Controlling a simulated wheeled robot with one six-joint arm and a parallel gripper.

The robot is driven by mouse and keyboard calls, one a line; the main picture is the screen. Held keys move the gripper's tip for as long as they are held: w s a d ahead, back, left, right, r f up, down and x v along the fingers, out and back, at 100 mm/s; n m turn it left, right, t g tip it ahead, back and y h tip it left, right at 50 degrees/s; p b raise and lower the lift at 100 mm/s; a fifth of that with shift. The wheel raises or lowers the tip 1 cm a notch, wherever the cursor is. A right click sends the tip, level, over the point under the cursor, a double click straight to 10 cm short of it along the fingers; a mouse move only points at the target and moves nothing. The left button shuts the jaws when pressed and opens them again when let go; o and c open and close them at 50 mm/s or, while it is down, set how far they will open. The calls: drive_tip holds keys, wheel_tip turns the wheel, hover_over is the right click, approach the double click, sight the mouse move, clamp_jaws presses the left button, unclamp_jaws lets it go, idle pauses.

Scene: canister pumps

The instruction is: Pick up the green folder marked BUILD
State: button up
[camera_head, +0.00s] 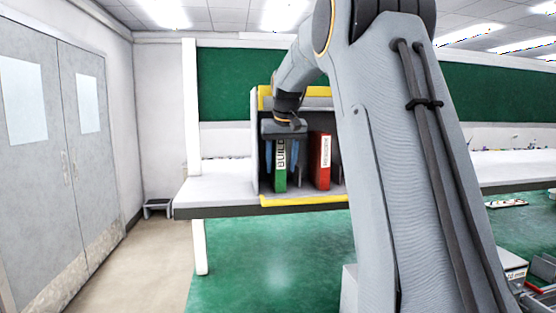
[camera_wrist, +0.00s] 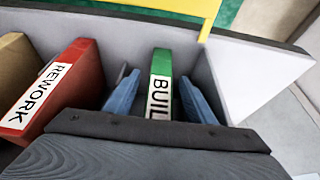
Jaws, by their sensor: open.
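The green folder marked BUILD (camera_head: 280,166) stands upright in a grey shelf box on the bench, its white label facing out. In the wrist view the green folder (camera_wrist: 161,78) stands between the two blue fingers of my gripper (camera_wrist: 158,95), one finger on each side. Narrow gaps show between the fingers and the folder, so the jaws are open around it. In the head view my gripper (camera_head: 281,150) is at the folder's upper part. The folder's lower part is hidden in the wrist view by the gripper body.
A red folder marked REWORK (camera_head: 320,161) stands to the right in the box; in the wrist view a tan folder (camera_wrist: 15,70) is beyond it. The grey box (camera_head: 255,140) has yellow edges and a side wall close to the green folder. The bench (camera_head: 215,190) is clear left of it.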

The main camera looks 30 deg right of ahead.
clamp_jaws()
drive_tip(key=shift+r, duration=0.25)
drive_tip(key=shift+r+p, duration=0.4)
drive_tip(key=shift+p, duration=0.25)
